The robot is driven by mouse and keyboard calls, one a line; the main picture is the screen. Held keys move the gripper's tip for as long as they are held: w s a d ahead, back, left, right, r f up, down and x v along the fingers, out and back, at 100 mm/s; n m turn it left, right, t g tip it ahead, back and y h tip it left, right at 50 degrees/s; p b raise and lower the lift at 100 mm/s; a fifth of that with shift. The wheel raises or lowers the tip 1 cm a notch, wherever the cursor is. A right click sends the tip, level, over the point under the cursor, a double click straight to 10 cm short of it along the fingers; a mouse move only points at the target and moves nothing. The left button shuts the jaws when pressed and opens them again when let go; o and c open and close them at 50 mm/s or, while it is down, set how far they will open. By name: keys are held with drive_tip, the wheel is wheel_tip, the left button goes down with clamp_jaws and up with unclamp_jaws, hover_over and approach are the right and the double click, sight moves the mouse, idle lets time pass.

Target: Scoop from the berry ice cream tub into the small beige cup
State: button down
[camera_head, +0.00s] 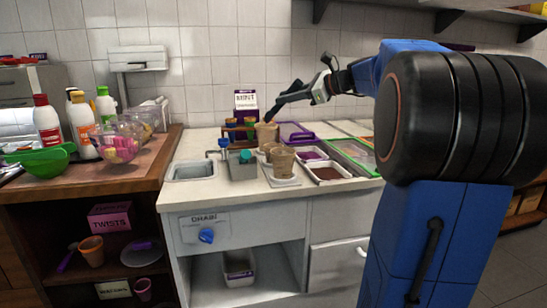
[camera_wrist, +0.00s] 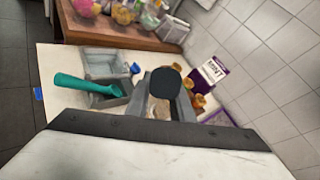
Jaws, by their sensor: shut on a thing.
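My gripper (camera_head: 272,114) reaches in from the right, low over the back of the counter. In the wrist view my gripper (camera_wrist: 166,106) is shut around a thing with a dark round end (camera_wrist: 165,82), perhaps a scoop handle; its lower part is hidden. Beige-brown cups stand below and in front of it: a back one (camera_head: 266,137) close under the fingertips, and a front one (camera_head: 282,162) upright on a white pad (camera_head: 283,182). I cannot tell which is the small beige cup. A white-rimmed tub with purple-pink content (camera_head: 311,154), seemingly the berry tub, is right of the cups.
A brown-filled tub (camera_head: 328,174) and a green-rimmed tub (camera_head: 352,152) lie at right. A teal-handled scoop (camera_wrist: 88,84) rests in a grey container (camera_head: 242,168) beside a sink (camera_head: 190,172). A purple MINT box (camera_head: 246,101) and purple lid (camera_head: 297,131) are at the back.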

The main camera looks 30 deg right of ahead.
drive_tip(key=shift+r, duration=0.25)
drive_tip(key=n, duration=0.1)
drive_tip(key=n+g, duration=0.1)
drive_tip(key=n+y, duration=0.1)
drive_tip(key=shift+w+d+r, duration=0.1)
drive_tip(key=shift+r, duration=0.15)
drive_tip(key=n+g, duration=0.1)
drive_tip(key=n, duration=0.1)
drive_tip(key=n+g, duration=0.1)
drive_tip(key=n, duration=0.2)
drive_tip(key=shift+r+n+g+y, duration=0.3)
drive_tip(key=shift+r+g, duration=0.1)
drive_tip(key=n+g, duration=0.1)
drive_tip(key=n, duration=0.1)
drive_tip(key=r+n+g, duration=0.1)
drive_tip(key=n, duration=0.1)
drive_tip(key=shift+n, duration=0.4)
drive_tip(key=n+g, duration=0.1)
drive_tip(key=n, duration=0.1)
drive_tip(key=n+g+h, duration=0.1)
drive_tip(key=shift+r+n+h, duration=0.3)
drive_tip(key=shift+n, duration=0.1)
